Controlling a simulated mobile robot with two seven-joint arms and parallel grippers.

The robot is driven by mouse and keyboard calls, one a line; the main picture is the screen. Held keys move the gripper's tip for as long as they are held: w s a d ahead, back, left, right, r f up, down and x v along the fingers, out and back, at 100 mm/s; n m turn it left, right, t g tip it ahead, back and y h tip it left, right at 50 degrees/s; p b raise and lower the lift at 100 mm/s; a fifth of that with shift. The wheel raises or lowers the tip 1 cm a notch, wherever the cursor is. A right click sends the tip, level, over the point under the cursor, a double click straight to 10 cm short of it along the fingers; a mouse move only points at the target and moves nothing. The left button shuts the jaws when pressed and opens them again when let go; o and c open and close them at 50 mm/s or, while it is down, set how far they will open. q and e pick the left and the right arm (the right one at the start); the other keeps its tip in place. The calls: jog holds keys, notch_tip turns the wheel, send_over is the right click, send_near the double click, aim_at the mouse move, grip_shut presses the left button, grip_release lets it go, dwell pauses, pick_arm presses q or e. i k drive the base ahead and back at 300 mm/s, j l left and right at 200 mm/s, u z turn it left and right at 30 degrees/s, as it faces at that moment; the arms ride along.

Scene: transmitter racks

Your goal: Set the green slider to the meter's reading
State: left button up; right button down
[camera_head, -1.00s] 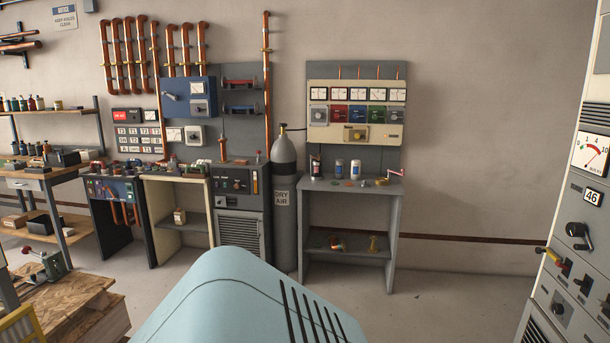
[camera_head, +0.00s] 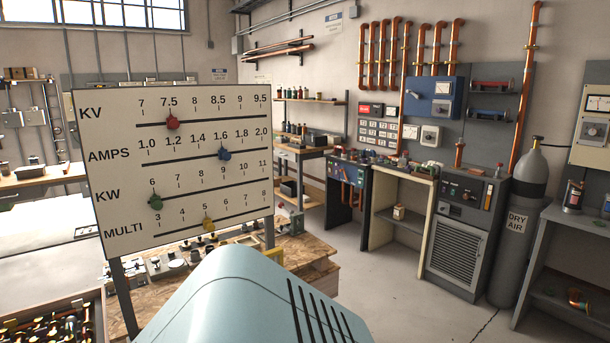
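The green slider (camera_head: 155,202) sits at the far left end of the KW row, by the 6 mark, on a white scale board (camera_head: 110,110). The same board carries a red slider (camera_head: 172,122) near 7.5 on KV, a blue slider (camera_head: 224,153) near 1.6 on AMPS and a yellow slider (camera_head: 208,224) near 5 on MULTI. No KW meter can be made out; small meters (camera_head: 597,104) show on a cream panel at the right edge, cut off and unreadable. Neither gripper is in view.
Behind the board is a wooden bench (camera_head: 310,250) with small parts. A bin of parts (camera_head: 50,325) is at the lower left. A grey cabinet (camera_head: 462,240) and a dry air cylinder (camera_head: 522,220) stand at the right. Floor (camera_head: 385,285) between bench and cabinet is clear.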

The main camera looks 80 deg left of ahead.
aim_at(155, 201)
jog(key=u, duration=3.3)
